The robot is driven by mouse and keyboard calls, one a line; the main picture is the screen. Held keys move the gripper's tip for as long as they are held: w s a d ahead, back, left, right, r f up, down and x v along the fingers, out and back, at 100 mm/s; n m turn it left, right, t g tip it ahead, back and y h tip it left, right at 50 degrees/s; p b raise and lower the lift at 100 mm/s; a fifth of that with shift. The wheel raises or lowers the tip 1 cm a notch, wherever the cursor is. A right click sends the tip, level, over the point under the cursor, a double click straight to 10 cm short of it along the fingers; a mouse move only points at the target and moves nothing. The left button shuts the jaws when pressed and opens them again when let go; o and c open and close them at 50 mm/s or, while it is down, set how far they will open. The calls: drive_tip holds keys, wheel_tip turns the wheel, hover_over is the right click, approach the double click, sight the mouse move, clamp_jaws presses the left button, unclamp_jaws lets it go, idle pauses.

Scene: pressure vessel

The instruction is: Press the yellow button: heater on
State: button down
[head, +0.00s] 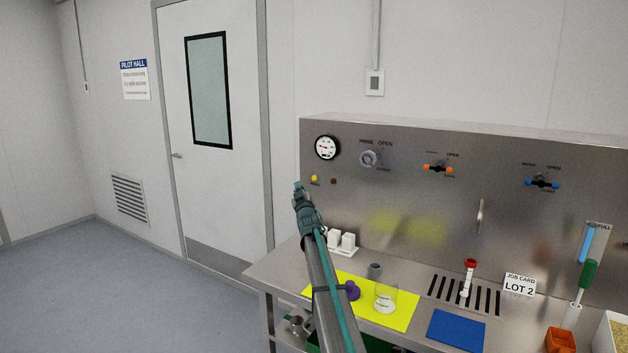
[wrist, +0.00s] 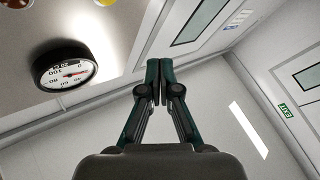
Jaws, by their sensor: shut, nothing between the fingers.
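The yellow button (head: 314,178) sits on the steel panel below the round gauge (head: 326,147), at the panel's left end. A small dark red-brown round piece (head: 333,181) is just right of it. My gripper (head: 297,186) is shut and empty, left of and a little below the button in the head view; I cannot tell how far it stands from the panel. In the wrist view my gripper (wrist: 158,100) has its fingertips together, pointing past the panel's edge. There the gauge (wrist: 63,67) is at the left, and a yellow round piece (wrist: 104,2) is cut off at the top.
The panel also carries a grey knob (head: 370,158), an orange-handled valve (head: 438,168) and a blue-handled valve (head: 542,181). On the bench below are a beaker (head: 386,298) on a yellow mat (head: 400,318), a red-capped tube (head: 469,275) and a blue mat (head: 456,329).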

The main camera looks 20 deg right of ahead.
sight(314, 178)
drive_tip(key=shift+w+d+p, duration=0.8)
drive_tip(key=shift+d+p, duration=0.05)
drive_tip(key=shift+d, duration=0.3)
drive_tip(key=shift+w+d+p, duration=0.85)
drive_tip(key=shift+d, duration=0.35)
drive_tip(key=shift+w+d+p, duration=0.8)
drive_tip(key=shift+d+p, duration=0.05)
drive_tip(key=shift+d, duration=0.3)
drive_tip(key=shift+d, duration=0.1)
drive_tip(key=shift+w+d, duration=0.25)
drive_tip(key=shift+w+d, duration=0.25)
drive_tip(key=shift+d, duration=0.15)
drive_tip(key=shift+s+a, duration=0.1)
drive_tip(key=shift+a, duration=0.05)
drive_tip(key=shift+s+a+b, duration=0.4)
drive_tip(key=shift+a+b, duration=0.15)
drive_tip(key=shift+b, duration=0.05)
drive_tip(key=shift+a, duration=0.1)
